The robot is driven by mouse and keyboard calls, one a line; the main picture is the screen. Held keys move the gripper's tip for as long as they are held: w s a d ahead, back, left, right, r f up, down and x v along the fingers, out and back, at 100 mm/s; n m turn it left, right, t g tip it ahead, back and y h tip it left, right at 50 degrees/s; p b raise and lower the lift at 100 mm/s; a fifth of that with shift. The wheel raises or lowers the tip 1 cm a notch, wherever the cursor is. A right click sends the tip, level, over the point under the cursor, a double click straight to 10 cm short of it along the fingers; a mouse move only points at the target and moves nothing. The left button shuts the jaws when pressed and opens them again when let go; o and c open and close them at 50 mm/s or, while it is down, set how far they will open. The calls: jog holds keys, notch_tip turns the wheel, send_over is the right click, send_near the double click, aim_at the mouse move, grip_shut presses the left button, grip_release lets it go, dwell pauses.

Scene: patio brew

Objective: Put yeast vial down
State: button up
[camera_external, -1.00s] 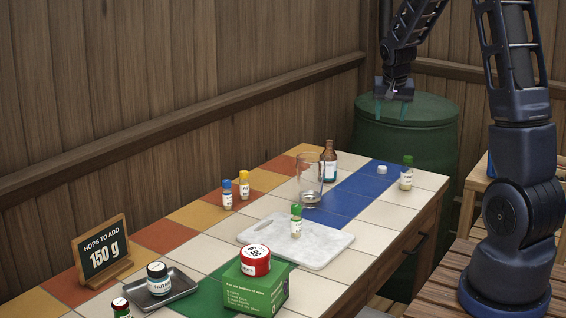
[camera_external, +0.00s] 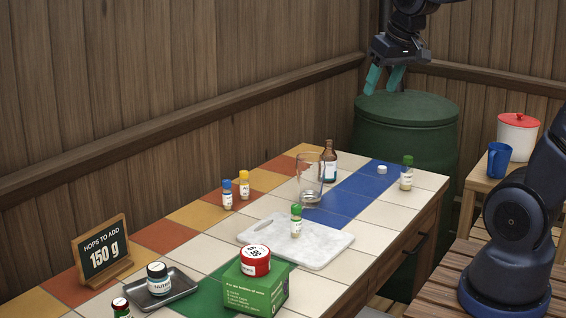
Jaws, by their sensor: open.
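My gripper (camera_external: 384,82) is open, with its teal fingers apart and nothing visible between them. It is above the green barrel (camera_external: 405,140) behind the far end of the counter. Several small vials stand upright: a green-capped one (camera_external: 296,222) on the white marble board (camera_external: 325,250), a larger green-capped one (camera_external: 407,175) at the right end of the counter, and a blue-capped (camera_external: 227,197) and a yellow-capped one (camera_external: 244,187) on the orange tiles. The labels are too small to tell which is the yeast vial.
A glass beaker (camera_external: 311,183) and brown bottle (camera_external: 330,163) stand near the blue tiles, with a white cap (camera_external: 382,169) beyond. In front are a green box (camera_external: 255,290) with a red-lidded tin (camera_external: 255,261), a grey tray (camera_external: 180,288) and a hops sign (camera_external: 103,250).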

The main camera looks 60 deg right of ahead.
jog(key=s+a+n+y, duration=0.1)
jog(key=s+a+n, duration=0.2)
jog(key=s+a, duration=0.5)
jog(key=s, duration=0.3)
jog(key=shift+a+r+n, duration=0.35)
jog(key=shift+a+n, duration=0.05)
dwell(0.5)
